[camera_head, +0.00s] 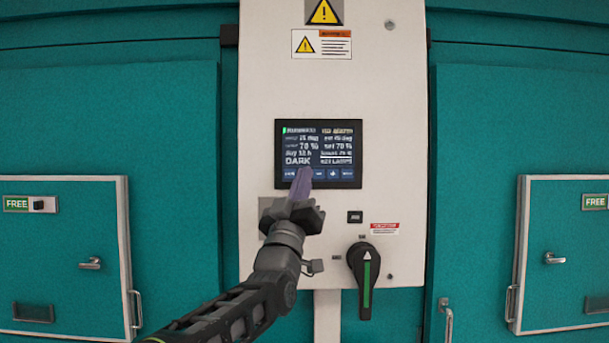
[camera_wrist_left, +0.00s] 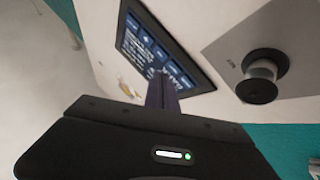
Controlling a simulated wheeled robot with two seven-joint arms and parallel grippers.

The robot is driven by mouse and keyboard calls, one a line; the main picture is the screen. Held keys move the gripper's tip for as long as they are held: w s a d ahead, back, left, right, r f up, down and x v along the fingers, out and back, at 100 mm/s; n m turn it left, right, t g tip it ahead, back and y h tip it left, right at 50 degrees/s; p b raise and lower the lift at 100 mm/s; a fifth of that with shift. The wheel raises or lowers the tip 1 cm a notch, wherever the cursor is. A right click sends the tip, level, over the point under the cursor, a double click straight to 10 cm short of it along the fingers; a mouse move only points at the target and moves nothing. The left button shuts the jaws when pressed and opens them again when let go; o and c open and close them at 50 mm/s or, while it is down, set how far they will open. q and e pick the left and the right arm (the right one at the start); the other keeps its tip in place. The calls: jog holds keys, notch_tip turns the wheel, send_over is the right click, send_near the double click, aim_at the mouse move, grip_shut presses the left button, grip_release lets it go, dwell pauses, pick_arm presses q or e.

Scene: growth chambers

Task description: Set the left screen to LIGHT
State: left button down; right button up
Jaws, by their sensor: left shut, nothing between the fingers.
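The screen (camera_head: 340,150) is set in a pale control panel (camera_head: 400,90) and shows several lines of text, with DARK readable at its lower left and a row of buttons along its bottom edge. My left gripper (camera_head: 302,178) is shut and empty, its tips over the lower left part of the screen. I cannot tell whether they touch it. The tips hide part of the button row. In the left wrist view the screen (camera_wrist_left: 150,50) appears tilted, with the shut fingers (camera_wrist_left: 162,92) in front of its lower edge. My right gripper is not in view.
A black rotary switch (camera_head: 364,270) with a green stripe is below the screen to the right. A dark round knob (camera_wrist_left: 258,88) shows in the left wrist view. Teal chamber doors (camera_head: 110,110) with handles flank the panel.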

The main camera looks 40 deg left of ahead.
pick_arm(q)
jog(key=shift+w+a, duration=0.1)
jog(key=shift+w, duration=0.05)
dwell(0.7)
jog(key=shift+w+a, duration=0.15)
jog(key=shift+w, duration=0.05)
jog(key=shift+w+a, duration=0.2)
jog(key=shift+w, duration=0.05)
dwell(0.7)
jog(key=shift+s+d+b, duration=0.45)
jog(key=shift+s+b, duration=0.15)
jog(key=shift+b, duration=0.45)
